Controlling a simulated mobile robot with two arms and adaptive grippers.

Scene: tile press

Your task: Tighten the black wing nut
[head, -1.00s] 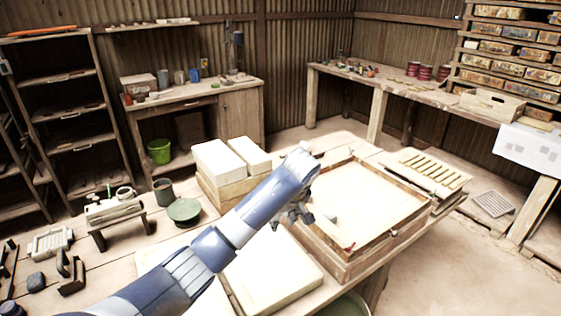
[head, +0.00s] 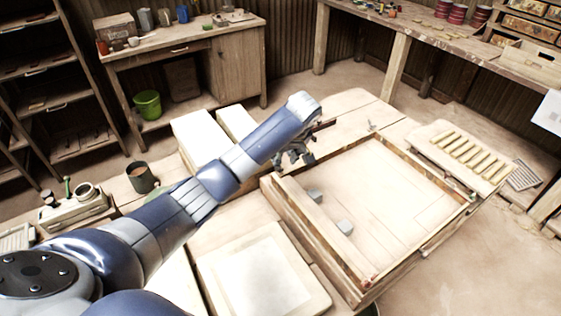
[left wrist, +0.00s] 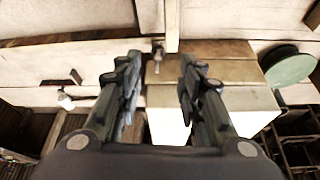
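My left gripper (head: 295,160) is at the far left corner of the wooden frame (head: 318,249), low over the work table. In the left wrist view its two fingers (left wrist: 158,82) are apart with nothing held between them. A small dark piece (left wrist: 157,47), likely the black wing nut, shows just beyond and between the fingertips, with a thin pin-like part below it. It looks apart from both fingers. In the head view I cannot make out the nut near my gripper. My right gripper is not in view.
A small pale fitting (head: 372,126) stands behind the frame. A slatted rack (head: 440,141) is at the right. Pale blocks (head: 196,137) stand left of my forearm, and a pale slab (head: 255,284) lies in front.

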